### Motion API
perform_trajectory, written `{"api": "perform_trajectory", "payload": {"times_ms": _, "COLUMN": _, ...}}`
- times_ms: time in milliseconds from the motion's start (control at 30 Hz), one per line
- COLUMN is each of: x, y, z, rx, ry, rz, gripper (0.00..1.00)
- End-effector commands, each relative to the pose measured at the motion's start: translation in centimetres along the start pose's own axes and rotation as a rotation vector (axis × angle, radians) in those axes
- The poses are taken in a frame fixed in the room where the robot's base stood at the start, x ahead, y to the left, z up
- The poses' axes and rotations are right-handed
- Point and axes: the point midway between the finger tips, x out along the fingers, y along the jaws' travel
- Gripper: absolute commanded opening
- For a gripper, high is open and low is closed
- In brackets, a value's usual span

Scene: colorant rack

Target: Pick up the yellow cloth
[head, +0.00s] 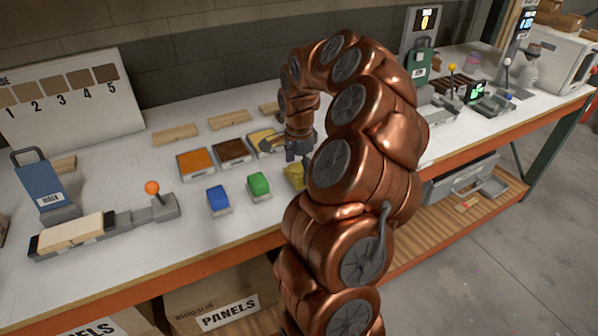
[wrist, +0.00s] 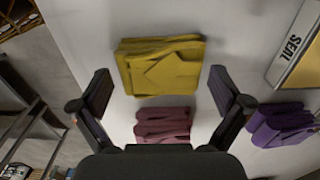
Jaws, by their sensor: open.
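The yellow cloth (wrist: 162,70) lies folded on the white bench top in the upper middle of the wrist view. In the head view the yellow cloth (head: 293,174) shows just left of my arm, which hides part of it. My gripper (wrist: 159,76) is open and empty, its two fingers on either side of the cloth in the wrist picture, apart from it. In the head view my gripper (head: 291,149) is above the bench near the cloth; its fingertips are hard to make out.
A mauve cloth (wrist: 162,125) lies close to the yellow one, and a purple cloth (wrist: 281,125) is at the right. Blue (head: 218,197) and green (head: 258,185) items sit left of the yellow cloth. The bench's front edge (head: 215,254) is near.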

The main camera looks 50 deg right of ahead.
Motion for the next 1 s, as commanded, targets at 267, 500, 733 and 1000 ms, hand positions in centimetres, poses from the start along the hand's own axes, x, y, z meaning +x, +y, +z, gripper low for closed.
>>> {"api": "perform_trajectory", "payload": {"times_ms": 267, "x": 0.98, "y": -0.09, "z": -0.02, "rx": 0.0, "ry": 0.0, "rz": -0.005, "gripper": 1.0}}
{"api": "perform_trajectory", "payload": {"times_ms": 500, "x": 0.96, "y": -0.08, "z": 0.01, "rx": -0.001, "ry": 0.0, "rz": -0.004, "gripper": 0.85}}
{"api": "perform_trajectory", "payload": {"times_ms": 733, "x": 0.96, "y": -0.07, "z": 0.02, "rx": -0.001, "ry": 0.0, "rz": -0.004, "gripper": 0.61}}
{"api": "perform_trajectory", "payload": {"times_ms": 1000, "x": 0.93, "y": -0.06, "z": 0.02, "rx": -0.001, "ry": 0.0, "rz": -0.003, "gripper": 0.58}}
